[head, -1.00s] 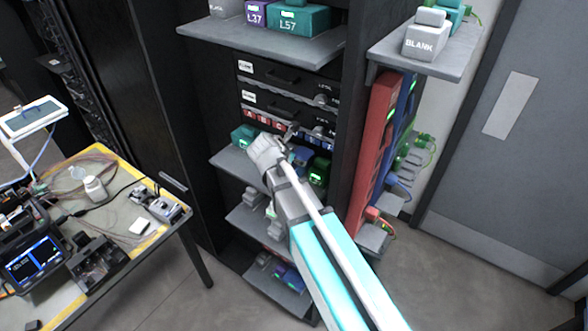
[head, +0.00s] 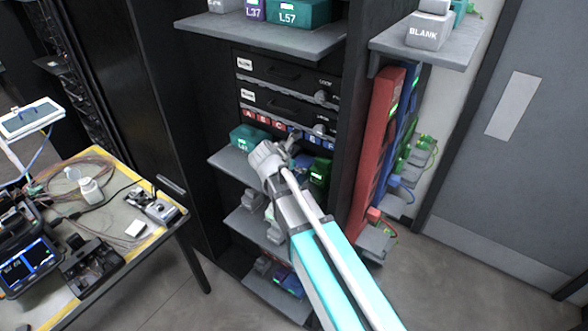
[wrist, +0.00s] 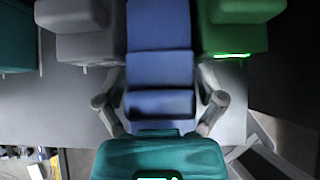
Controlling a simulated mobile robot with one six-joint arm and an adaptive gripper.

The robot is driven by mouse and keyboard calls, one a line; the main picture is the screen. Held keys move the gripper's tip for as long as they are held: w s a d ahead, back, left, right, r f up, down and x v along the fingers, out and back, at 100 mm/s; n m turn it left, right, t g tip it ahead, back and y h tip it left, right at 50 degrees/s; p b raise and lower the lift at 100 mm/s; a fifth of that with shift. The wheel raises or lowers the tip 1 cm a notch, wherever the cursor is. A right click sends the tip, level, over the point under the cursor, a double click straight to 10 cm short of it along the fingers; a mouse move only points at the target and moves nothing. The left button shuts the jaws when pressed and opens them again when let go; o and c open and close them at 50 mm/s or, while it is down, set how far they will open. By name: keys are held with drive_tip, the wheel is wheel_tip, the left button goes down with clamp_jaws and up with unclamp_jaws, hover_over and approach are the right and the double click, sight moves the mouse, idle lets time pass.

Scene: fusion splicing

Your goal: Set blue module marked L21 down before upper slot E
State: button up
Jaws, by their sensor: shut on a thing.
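The blue module (wrist: 160,68) is in the middle of the wrist view, between a grey module (wrist: 88,48) on its left and a green module (wrist: 238,35) on its right. My gripper (wrist: 160,101) is shut on its near part, one finger at each side. Its L21 mark is not readable. In the head view my gripper (head: 284,150) is over the shelf under the slot row and hides most of the blue module. The label of upper slot E (head: 312,140) is just right of my gripper, among the blue labels.
A teal module (head: 248,138) is at the shelf's left end and the green module (head: 320,172) at its right. The shelf's left front (head: 226,160) is bare. A red panel (head: 377,150) stands to the right. A teal shape (wrist: 160,155) fills the wrist view's bottom middle.

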drive_tip(key=shift+f, duration=0.2)
drive_tip(key=o, duration=1)
drive_tip(key=shift+r, duration=0.1)
drive_tip(key=shift+r, duration=0.2)
drive_tip(key=shift+s+a+r+p, duration=0.25)
drive_tip(key=shift+s+r+p, duration=0.1)
drive_tip(key=shift+r+p, duration=0.15)
drive_tip(key=p+v, duration=0.7)
drive_tip(key=v, duration=0.3)
drive_tip(key=shift+s+a, duration=0.2)
drive_tip(key=shift+s, duration=0.05)
drive_tip(key=shift+r, duration=0.1)
